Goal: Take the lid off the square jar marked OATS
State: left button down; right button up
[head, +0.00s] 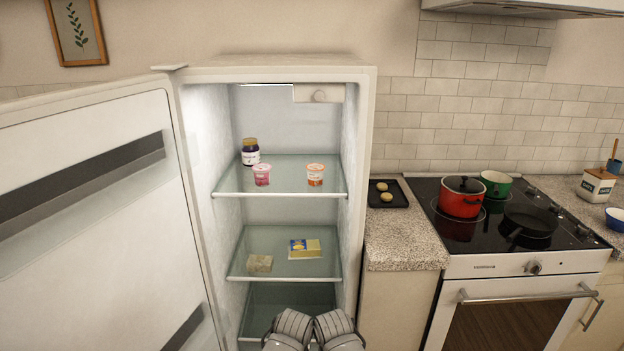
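A white square jar (596,188) with a dark label stands on the counter right of the stove, near the right edge of the head view. The lettering is too small to read for certain. Its tan lid (600,173) sits on top. Two grey ribbed parts of my arms show side by side at the bottom centre, in front of the open fridge. No gripper fingers show, and these arm parts are far to the left of the jar.
A blue bowl (615,218) stands in front of the jar, and a blue cup (614,165) is behind it. The stove (470,238) holds a red lidded pot (461,201), a green pot (496,184) and a black pan (530,221). The fridge door (90,240) stands open at left.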

aim_at(601, 173)
jog(key=z, duration=1.6)
